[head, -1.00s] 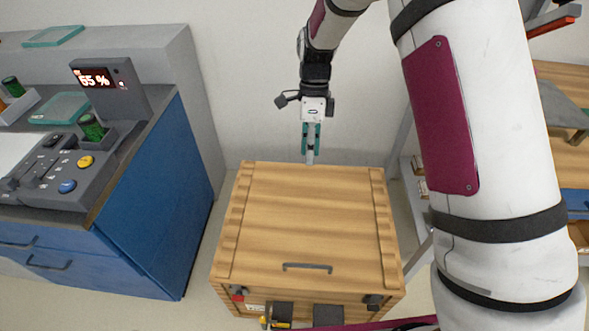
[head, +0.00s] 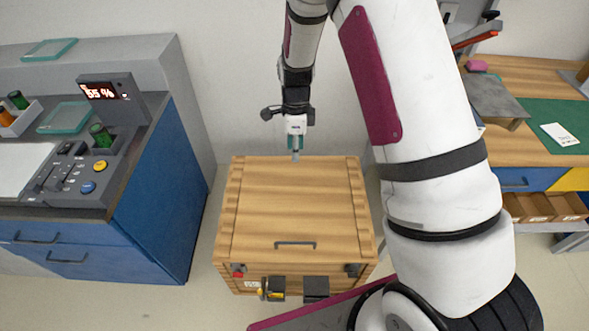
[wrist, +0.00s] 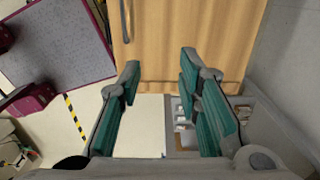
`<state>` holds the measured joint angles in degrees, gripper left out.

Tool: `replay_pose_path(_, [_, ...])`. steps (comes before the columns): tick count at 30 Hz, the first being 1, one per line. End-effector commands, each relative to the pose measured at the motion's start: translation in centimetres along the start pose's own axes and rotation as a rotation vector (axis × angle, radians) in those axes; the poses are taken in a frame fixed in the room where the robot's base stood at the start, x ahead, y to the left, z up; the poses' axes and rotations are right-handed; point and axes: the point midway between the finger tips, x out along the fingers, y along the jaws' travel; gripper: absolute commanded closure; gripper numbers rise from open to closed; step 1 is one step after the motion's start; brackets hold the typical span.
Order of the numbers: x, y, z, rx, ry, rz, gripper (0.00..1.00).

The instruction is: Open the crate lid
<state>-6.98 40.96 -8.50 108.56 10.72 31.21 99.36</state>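The wooden crate (head: 245,283) stands on the floor between the blue cabinet and my base. Its plank lid (head: 300,205) lies flat and shut, with a dark bar handle (head: 295,244) near the front edge. The lid (wrist: 200,35) and handle (wrist: 125,18) also show at the top of the wrist view. My gripper (head: 296,155) points down near the lid's far edge in the head view; its height above the lid is hard to tell. In the wrist view its teal fingers (wrist: 160,75) are spread apart with nothing between them.
A wall is close behind the crate. A workbench with a green mat (head: 560,125) is at right. Dark blocks (head: 316,288) stick out at the crate's front.

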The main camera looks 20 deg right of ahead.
Motion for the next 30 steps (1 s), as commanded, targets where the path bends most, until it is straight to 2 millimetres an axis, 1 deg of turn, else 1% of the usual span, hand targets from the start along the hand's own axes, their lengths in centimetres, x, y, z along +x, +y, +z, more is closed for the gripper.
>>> replay_pose_path(1, [1.1, 0.1, -0.1, 0.001, 0.001, 0.004, 0.68])
replay_pose_path(3, [2.5, 0.2, -0.1, 0.000, 0.001, 0.005, 0.68])
replay_pose_path(9, [6.2, 0.1, 0.0, 0.000, 0.000, 0.003, 0.68])
replay_pose_path(15, [8.6, 0.1, 0.0, 0.000, 0.000, 0.002, 0.68])
replay_pose_path(20, [9.4, 0.0, 0.0, 0.000, -0.001, 0.001, 0.68])
replay_pose_path(28, [9.5, 0.0, 0.0, 0.000, -0.001, 0.000, 0.68])
replay_pose_path(29, [9.5, 0.0, 0.0, 0.000, -0.001, 0.000, 0.75])
replay_pose_path(30, [9.4, 0.0, 0.0, 0.000, -0.001, 0.000, 0.84])
